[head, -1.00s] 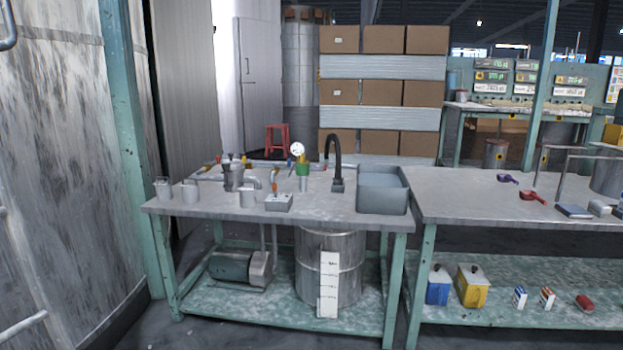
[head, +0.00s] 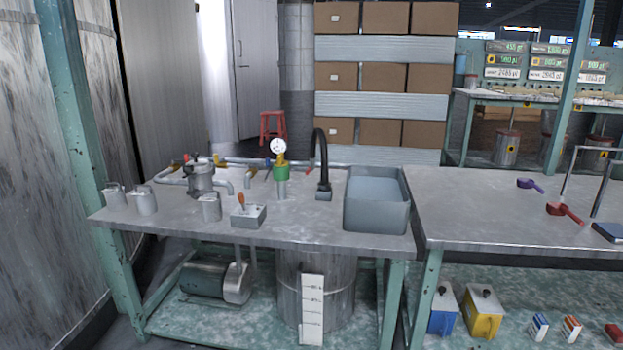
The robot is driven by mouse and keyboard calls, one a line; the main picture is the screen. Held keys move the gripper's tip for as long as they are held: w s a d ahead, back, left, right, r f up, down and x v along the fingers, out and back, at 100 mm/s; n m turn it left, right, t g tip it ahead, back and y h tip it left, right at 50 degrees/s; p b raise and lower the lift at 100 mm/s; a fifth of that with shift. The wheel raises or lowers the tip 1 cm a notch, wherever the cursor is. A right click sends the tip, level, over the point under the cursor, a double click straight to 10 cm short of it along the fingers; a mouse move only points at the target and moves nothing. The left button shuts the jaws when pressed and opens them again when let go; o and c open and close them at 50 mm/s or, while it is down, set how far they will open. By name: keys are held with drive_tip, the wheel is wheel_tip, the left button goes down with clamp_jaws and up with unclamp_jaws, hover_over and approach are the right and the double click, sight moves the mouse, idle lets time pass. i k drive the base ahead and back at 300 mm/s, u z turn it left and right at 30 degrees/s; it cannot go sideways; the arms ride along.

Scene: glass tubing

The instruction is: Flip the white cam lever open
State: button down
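I cannot make out a white cam lever for certain at this size. A white round gauge (head: 278,147) sits above a green fitting (head: 281,173) near the middle. A small grey box (head: 248,217) with an orange handle stands near the front. My gripper is not in view.
A black curved tap (head: 320,160) and a grey basin (head: 376,203) are on the bench's right. Several metal jugs, one here (head: 146,203), stand at the left. A second table (head: 480,225) adjoins at right. A green post (head: 85,150) rises at the left.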

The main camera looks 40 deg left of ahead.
sight(266, 179)
drive_tip(key=u, duration=0.2)
drive_tip(key=i, duration=0.6)
drive_tip(key=u, duration=0.95)
drive_tip(key=i, duration=0.35)
drive_tip(key=u, duration=0.4)
